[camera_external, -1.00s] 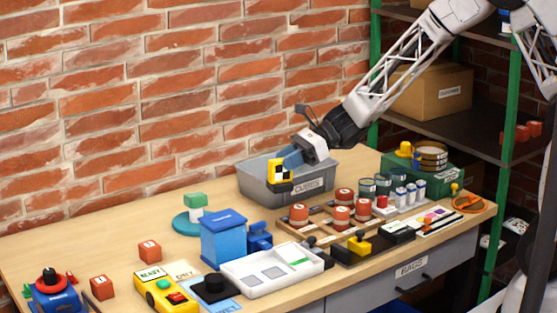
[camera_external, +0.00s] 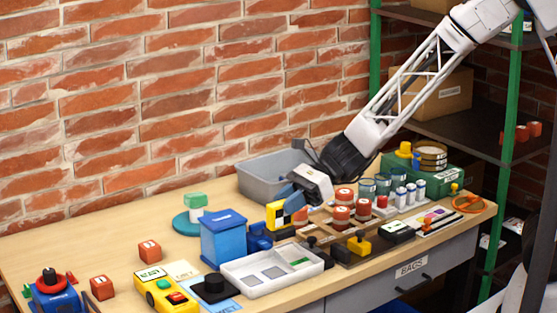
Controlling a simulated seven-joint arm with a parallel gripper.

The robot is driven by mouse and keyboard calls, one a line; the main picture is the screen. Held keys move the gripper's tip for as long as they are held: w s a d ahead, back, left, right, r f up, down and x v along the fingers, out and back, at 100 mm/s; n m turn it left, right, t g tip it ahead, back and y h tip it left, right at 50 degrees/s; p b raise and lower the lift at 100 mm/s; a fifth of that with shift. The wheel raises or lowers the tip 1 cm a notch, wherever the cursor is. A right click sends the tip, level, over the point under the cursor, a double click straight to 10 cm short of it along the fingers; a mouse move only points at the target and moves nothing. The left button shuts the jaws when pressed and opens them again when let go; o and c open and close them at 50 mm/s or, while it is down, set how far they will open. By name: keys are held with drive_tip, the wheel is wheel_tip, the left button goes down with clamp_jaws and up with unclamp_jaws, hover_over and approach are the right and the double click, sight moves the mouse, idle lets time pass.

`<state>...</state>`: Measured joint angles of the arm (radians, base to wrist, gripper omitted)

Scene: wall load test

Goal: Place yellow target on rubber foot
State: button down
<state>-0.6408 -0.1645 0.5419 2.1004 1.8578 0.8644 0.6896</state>
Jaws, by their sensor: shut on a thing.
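The yellow target (camera_external: 275,214), a block with a black-and-white checker face, is held in my gripper (camera_external: 291,197). My gripper is shut on it, pointing down and to the left. The target is beside the blue vise-like part (camera_external: 259,238) and behind the white tray; I cannot tell its exact height above the table.
A yellow control box (camera_external: 165,290) is left of the foot. A grey bin (camera_external: 245,182) is behind my gripper. Red-topped weights (camera_external: 341,213) stand right of it.

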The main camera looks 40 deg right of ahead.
wheel_tip(320, 180, down, 5)
drive_tip(key=s+a, duration=0.1)
drive_tip(key=s, duration=0.2)
drive_tip(key=shift+a, duration=0.15)
drive_tip(key=shift+w+a+f, duration=0.1)
drive_tip(key=shift+w+a, duration=0.05)
idle(0.3)
drive_tip(key=w+a+f, duration=0.1)
drive_tip(key=w+a, duration=0.9)
drive_tip(key=a, duration=0.2)
drive_tip(key=shift+f, duration=0.25)
drive_tip(key=shift+w, duration=0.1)
drive_tip(key=shift+f, duration=1.75)
drive_tip(key=shift+f, duration=0.1)
